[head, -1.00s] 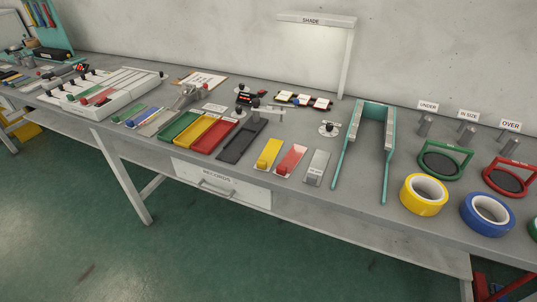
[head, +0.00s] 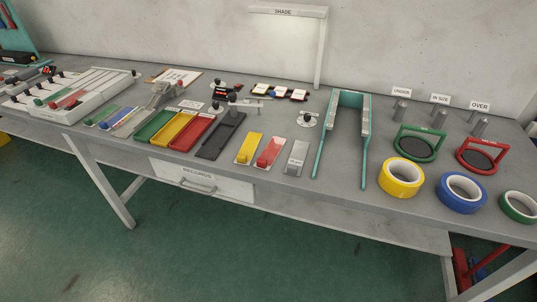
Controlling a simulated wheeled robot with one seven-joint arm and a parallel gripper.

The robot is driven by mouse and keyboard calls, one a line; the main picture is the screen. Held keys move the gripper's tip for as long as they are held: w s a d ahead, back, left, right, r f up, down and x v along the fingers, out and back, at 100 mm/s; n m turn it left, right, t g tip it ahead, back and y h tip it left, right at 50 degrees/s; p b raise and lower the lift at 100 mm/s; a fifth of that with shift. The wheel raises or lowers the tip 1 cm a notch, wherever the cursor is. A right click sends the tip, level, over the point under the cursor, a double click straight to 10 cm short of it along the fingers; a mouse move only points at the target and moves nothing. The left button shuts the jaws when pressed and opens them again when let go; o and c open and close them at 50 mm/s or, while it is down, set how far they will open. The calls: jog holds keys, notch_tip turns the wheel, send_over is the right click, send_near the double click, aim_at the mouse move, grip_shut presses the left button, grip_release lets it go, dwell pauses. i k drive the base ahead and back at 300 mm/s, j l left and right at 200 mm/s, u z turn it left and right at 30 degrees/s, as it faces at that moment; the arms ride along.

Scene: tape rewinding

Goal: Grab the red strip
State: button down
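A red strip (head: 269,151) lies on a pale backing on the workbench (head: 330,205), near its front edge. It sits between a yellow strip (head: 249,148) on its left and a grey strip (head: 297,156) on its right. Another red piece (head: 72,97) lies on the white slotted rack (head: 90,95) at the left. My gripper is not in view.
Green, yellow and red trays (head: 190,132) and a dark tray (head: 220,136) stand left of the strips. A teal frame (head: 317,150) stands to the right, with tape rolls (head: 401,177) beyond it. Bare bench lies in front of the strips.

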aim_at(264, 162)
jog(key=i+j, duration=0.15)
jog(key=i, duration=0.95)
